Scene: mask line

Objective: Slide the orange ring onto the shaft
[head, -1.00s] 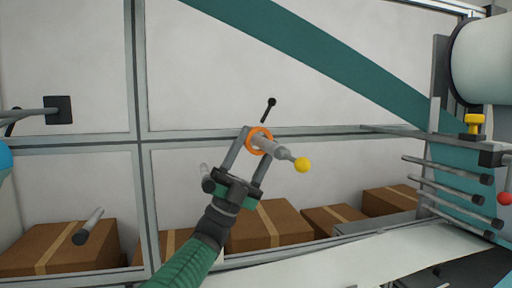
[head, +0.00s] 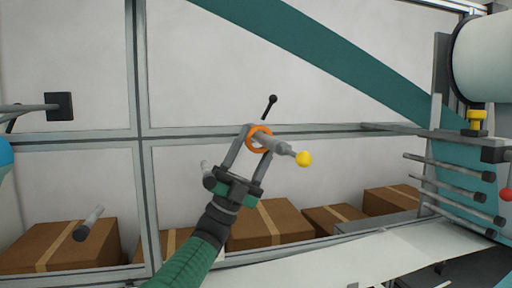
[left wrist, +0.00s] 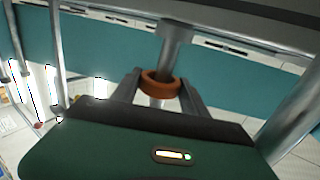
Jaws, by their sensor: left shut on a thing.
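My left gripper (head: 258,139) is shut on the orange ring (head: 248,144), holding it up in front of the wall frame. A grey shaft (head: 275,147) with a yellow ball at its end points right and slightly down from the ring. In the left wrist view the ring (left wrist: 161,89) sits between the two fingers. The grey shaft (left wrist: 171,55) shows above and below the ring there, and the ring appears to be around it. I cannot tell whether they touch. My right gripper is not in view.
A thin lever with a black ball (head: 272,100) stands just above the ring. Cardboard boxes (head: 60,246) line the back below. Several grey rods (head: 455,190) and a large white roll (head: 485,60) are at the right. A pale strip (head: 320,262) runs along the bottom.

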